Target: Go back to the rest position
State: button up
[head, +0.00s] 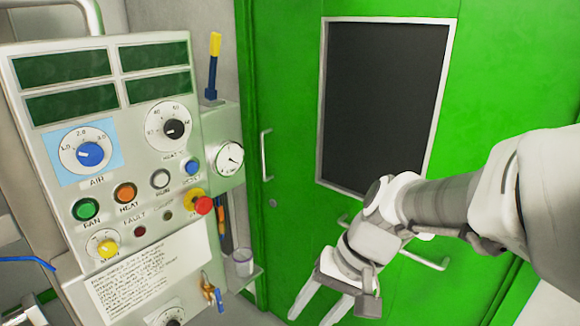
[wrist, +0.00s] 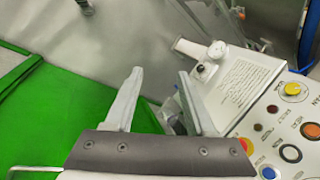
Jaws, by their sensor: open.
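My gripper (head: 318,305) hangs at the lower middle of the head view, in front of the green door, with its fingers pointing down and left. In the wrist view my gripper (wrist: 160,100) has its two fingers spread apart with nothing between them. It is open and empty. It is apart from the control panel (head: 120,190), which stands to its left in the head view. In the wrist view the panel (wrist: 245,95) lies to the right of the fingers.
A green door (head: 290,150) with a dark window (head: 385,100) and handles is behind my arm. The panel carries several knobs and buttons, a round gauge (head: 229,157) and a small blue-handled valve (head: 212,290). A clear cup (head: 243,262) stands on a small shelf beside the panel.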

jog(key=s+d+r+n+t+h, duration=0.1)
jog(key=s+d+r+t+h, duration=0.3)
jog(key=d+r, duration=0.4)
jog(key=shift+s+d+n+t+h, duration=0.35)
jog(key=shift+s+d+t, duration=0.4)
jog(key=shift+d, duration=0.35)
